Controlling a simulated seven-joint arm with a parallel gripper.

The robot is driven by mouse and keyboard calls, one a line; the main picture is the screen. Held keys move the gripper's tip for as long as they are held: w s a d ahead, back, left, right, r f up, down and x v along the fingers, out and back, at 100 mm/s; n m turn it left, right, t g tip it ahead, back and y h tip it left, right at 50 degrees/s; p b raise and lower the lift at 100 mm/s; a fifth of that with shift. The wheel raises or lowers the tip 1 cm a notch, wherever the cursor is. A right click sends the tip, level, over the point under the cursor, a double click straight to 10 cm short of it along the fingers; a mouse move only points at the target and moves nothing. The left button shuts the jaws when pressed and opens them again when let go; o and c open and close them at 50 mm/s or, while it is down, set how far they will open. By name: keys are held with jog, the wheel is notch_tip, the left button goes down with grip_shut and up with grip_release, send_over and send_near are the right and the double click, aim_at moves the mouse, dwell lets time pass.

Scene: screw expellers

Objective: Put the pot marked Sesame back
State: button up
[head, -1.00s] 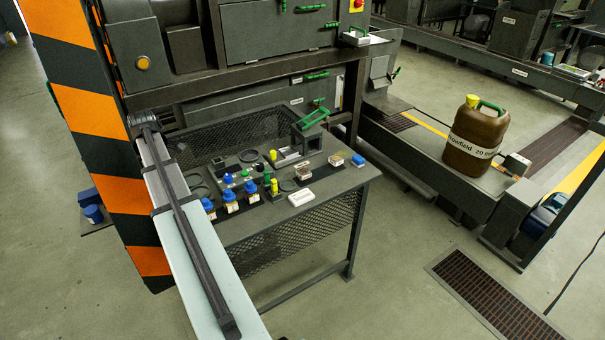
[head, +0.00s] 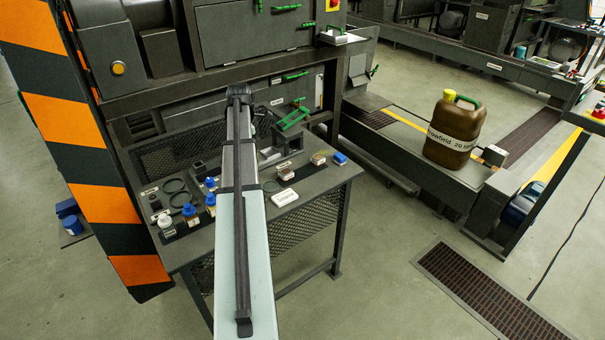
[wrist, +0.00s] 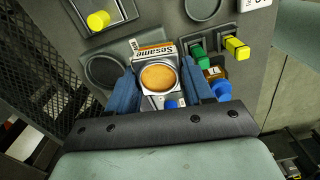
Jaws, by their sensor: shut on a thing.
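The pot marked Sesame (wrist: 158,79) is in the wrist view, a pale container with a round open top and tan contents; its printed label faces the far side. My gripper (wrist: 160,84) is shut on it, one blue finger on each side. The pot is over the dark worktop, but I cannot tell whether it touches it. A dark round ring (wrist: 104,71) lies just left of the pot. In the head view my arm hides the gripper and the pot.
Green and yellow blocks (wrist: 236,47) and a blue-capped pot (wrist: 217,91) are close to the right finger. A yellow knob (wrist: 98,20) is beyond. In the head view, blue-capped pots (head: 190,210) stand left of my arm, and a white block (head: 285,197) lies right of it.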

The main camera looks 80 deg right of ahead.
jog(key=s+d+n, duration=0.1)
jog(key=s+d, duration=0.2)
jog(key=s, duration=0.6)
jog(key=s+d, duration=0.3)
jog(key=s, duration=0.6)
jog(key=shift+d+f, duration=0.15)
jog(key=shift+f, duration=4.7)
jog(key=shift+f, duration=0.15)
jog(key=o, duration=1.3)
jog(key=shift+c, duration=0.2)
notch_tip(320, 180, up, 12)
